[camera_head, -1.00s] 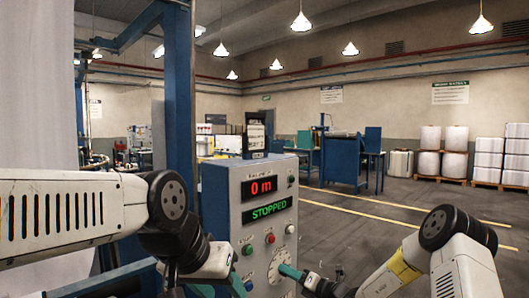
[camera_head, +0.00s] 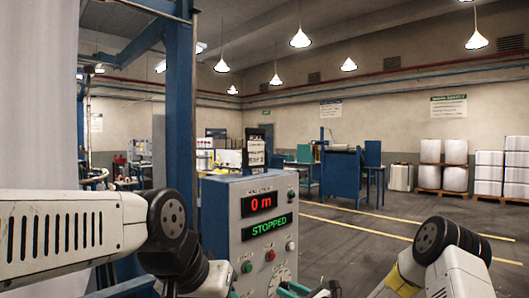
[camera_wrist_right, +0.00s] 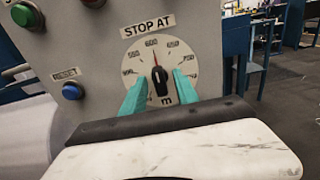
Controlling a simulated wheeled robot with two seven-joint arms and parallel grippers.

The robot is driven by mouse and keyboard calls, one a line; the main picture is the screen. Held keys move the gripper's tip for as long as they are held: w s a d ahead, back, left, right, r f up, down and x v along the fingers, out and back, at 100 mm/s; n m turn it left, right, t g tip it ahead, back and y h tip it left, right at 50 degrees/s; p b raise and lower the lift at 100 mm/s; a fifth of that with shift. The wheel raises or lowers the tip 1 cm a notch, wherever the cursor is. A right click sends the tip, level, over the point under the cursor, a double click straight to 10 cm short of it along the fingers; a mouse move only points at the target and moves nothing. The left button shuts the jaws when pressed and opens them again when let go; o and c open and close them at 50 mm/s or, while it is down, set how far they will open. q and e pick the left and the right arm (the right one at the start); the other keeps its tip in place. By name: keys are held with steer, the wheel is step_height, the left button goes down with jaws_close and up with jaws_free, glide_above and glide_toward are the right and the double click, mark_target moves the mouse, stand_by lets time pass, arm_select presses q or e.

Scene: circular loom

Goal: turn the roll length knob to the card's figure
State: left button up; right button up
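The roll length knob (camera_wrist_right: 161,84) is black and sits on a white round dial (camera_wrist_right: 146,62) under a "STOP AT" label. In the head view the dial (camera_head: 280,274) is partly cut off, and the right gripper (camera_head: 287,288) is at the bottom edge. A dark upright card (camera_head: 256,148) stands on the control box; its writing is too small to read. My left gripper is outside the picture.
The grey control box (camera_head: 226,212) shows "0 m" (camera_head: 263,203) and "STOPPED" (camera_head: 267,227). A blue button (camera_wrist_right: 73,91) labelled RESET, a green one (camera_wrist_right: 24,15) and a red one (camera_head: 270,255) are near the dial. A blue post (camera_head: 180,100) stands behind.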

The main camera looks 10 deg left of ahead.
steer(key=v, duration=0.7)
stand_by(1.6)
